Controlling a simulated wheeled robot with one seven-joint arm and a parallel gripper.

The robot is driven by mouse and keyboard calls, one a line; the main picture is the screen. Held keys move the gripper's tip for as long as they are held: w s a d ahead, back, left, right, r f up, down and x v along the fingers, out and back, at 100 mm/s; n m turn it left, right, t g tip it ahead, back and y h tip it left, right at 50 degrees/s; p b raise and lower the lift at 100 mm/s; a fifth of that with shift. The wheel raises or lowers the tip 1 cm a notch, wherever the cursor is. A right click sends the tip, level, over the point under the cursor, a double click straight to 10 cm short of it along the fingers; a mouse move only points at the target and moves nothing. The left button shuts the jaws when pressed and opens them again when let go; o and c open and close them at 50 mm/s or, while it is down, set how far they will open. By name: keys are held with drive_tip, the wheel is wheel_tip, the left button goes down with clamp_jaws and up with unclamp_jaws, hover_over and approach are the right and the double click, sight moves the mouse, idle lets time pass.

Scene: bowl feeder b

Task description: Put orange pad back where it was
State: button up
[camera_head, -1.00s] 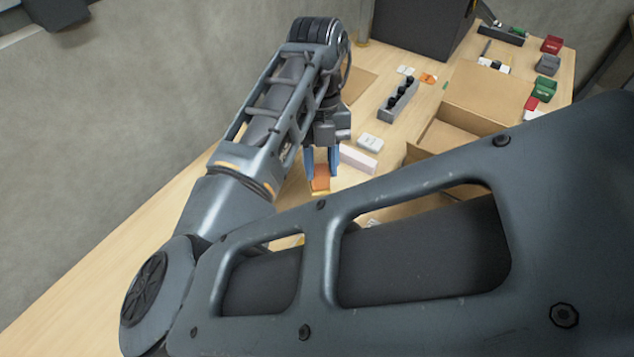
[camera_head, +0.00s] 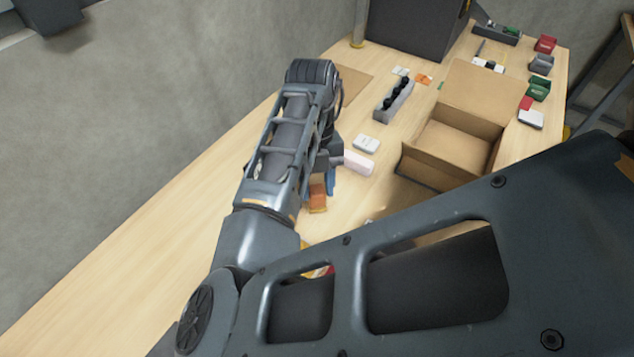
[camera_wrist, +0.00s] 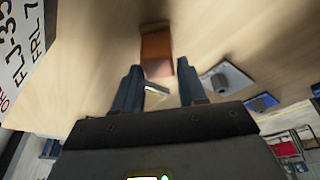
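The orange pad (camera_head: 318,198) is a small orange-brown block at the left of the work area. In the wrist view the pad (camera_wrist: 156,48) shows just beyond and between the fingertips, with a gap to each finger. My gripper (camera_wrist: 158,78) has its two dark fingers spread apart and nothing clamped between them. In the head view my gripper (camera_head: 329,180) shows blue fingers close to the pad, partly covered by my arm. Whether the pad rests flat on the table cannot be told.
A pale pink box (camera_head: 359,163) and a white item (camera_head: 366,144) lie just right of my gripper. An open cardboard box (camera_head: 455,145) stands further right. A grey holder with black knobs (camera_head: 394,100) is behind. The wooden table (camera_head: 150,260) is clear at front left.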

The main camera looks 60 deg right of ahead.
drive_tip(key=o, duration=0.3)
drive_tip(key=v, duration=1.2)
drive_tip(key=shift+r, duration=0.2)
